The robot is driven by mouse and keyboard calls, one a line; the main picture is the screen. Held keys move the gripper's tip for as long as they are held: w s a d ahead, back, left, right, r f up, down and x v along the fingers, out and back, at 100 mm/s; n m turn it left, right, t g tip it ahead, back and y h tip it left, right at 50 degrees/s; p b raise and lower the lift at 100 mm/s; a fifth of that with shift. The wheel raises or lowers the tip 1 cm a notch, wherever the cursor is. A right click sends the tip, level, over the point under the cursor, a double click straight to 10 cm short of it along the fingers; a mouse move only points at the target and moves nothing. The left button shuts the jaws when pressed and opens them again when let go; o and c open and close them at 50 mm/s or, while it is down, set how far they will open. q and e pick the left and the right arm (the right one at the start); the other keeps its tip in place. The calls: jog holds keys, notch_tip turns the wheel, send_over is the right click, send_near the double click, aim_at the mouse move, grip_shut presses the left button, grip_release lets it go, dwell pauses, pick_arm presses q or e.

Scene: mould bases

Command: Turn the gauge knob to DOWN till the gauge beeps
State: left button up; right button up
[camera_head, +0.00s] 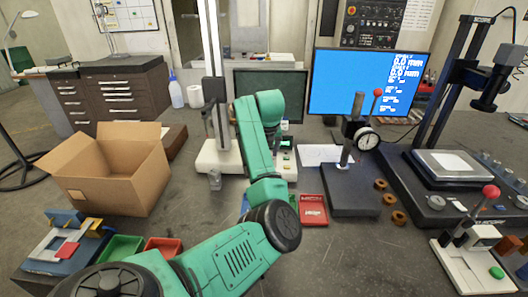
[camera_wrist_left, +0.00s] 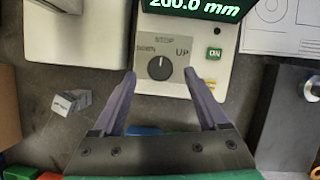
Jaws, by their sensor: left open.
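The black gauge knob (camera_wrist_left: 159,68) sits on a grey dial plate with the labels STOP above, DOWN at left and UP at right. Its white mark points up towards STOP. In the left wrist view my left gripper (camera_wrist_left: 160,74) is open, with one fingertip low on each side of the knob. I cannot tell if they touch it. In the head view the gauge's white base (camera_head: 222,158) and column (camera_head: 211,70) stand behind my left arm, which hides the knob. My right gripper is not in view.
An open cardboard box (camera_head: 110,170) stands at left. A dark plate with a dial indicator (camera_head: 367,139) and a red tray (camera_head: 313,210) lie right of my arm. A blue monitor (camera_head: 350,85) stands behind.

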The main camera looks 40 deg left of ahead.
pick_arm(q)
jog(key=x, duration=0.2)
jog(key=shift+w+a+f, duration=0.1)
jog(key=shift+w+f, duration=0.05)
jog(key=shift+f, duration=0.3)
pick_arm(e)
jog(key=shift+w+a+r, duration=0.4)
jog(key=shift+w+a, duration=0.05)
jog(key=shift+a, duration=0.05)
pick_arm(q)
grip_shut()
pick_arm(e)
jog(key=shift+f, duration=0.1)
